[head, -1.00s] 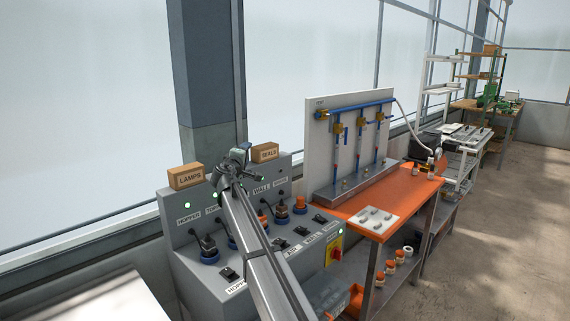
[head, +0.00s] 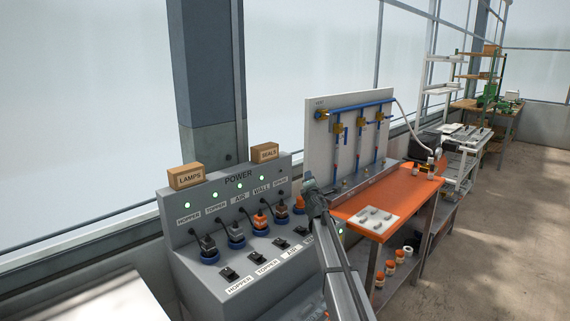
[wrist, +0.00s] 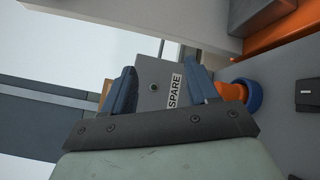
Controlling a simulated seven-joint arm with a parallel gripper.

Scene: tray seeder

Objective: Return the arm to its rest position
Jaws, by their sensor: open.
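My gripper (head: 309,186) is at the right end of the grey power panel (head: 186,262), with my arm reaching up from the lower right. In the wrist view its two blue fingers (wrist: 161,80) are spread apart with nothing held between them. Beyond them is the panel face with the SPARE label (wrist: 174,91) and a dark round lamp (wrist: 153,87). An orange plug with a blue ring (wrist: 240,93) sits just right of the right finger; whether they touch is unclear. My arm hides the panel's right end in the head view.
The panel carries several plugs in blue sockets, black switches and lit green lamps. A LAMPS box (head: 186,176) and a SEALS box (head: 264,152) stand on top. An orange bench (head: 400,204) with a pipe board (head: 320,135) is close on the right. Open floor (head: 480,240) lies farther right.

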